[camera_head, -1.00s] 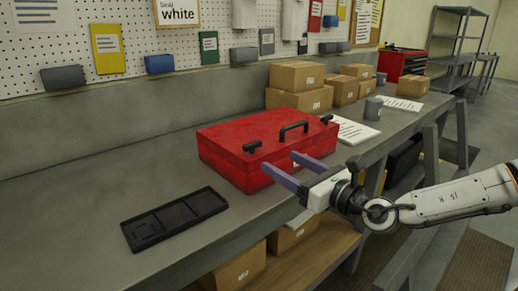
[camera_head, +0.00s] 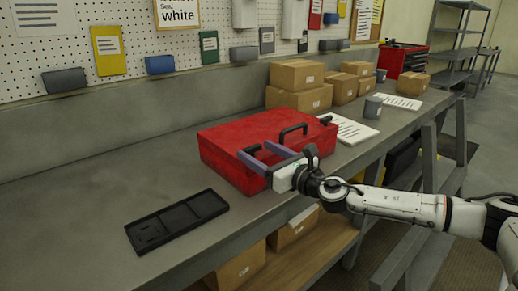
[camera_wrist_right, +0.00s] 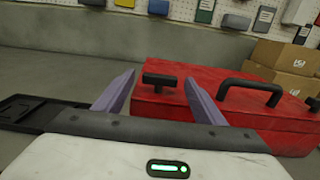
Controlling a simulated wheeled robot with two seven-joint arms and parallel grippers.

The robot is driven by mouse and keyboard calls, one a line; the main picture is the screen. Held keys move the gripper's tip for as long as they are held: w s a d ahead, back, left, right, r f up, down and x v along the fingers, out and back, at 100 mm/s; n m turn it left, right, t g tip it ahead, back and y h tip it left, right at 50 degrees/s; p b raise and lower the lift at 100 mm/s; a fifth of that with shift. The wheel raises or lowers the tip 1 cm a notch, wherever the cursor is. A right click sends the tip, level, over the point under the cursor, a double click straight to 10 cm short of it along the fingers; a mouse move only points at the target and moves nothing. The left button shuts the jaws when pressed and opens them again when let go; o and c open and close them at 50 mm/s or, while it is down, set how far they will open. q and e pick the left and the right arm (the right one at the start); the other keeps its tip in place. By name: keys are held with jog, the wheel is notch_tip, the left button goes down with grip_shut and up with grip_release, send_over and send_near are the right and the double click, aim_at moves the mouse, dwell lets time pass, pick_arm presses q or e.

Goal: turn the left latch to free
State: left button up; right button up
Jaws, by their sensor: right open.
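A red case (camera_head: 222,148) lies on the grey workbench, with a black handle (camera_head: 292,130) on its top. The black left latch (camera_wrist_right: 160,79) is a T-shaped knob on the case's top left corner; in the head view it is largely hidden by my gripper. The right latch (camera_head: 326,119) shows at the case's far right corner. My right gripper (camera_head: 258,153) is open, its two purple fingers at the left latch. In the right wrist view the fingers (camera_wrist_right: 158,88) stand on either side of the latch, apart from it. My left gripper is not in view.
A black compartment tray (camera_head: 177,221) lies on the bench (camera_head: 75,215) left of the case. A pegboard wall backs the bench.

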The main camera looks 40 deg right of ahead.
jog(key=shift+w, duration=0.2)
jog(key=c, duration=1.1)
jog(key=shift+o, duration=0.2)
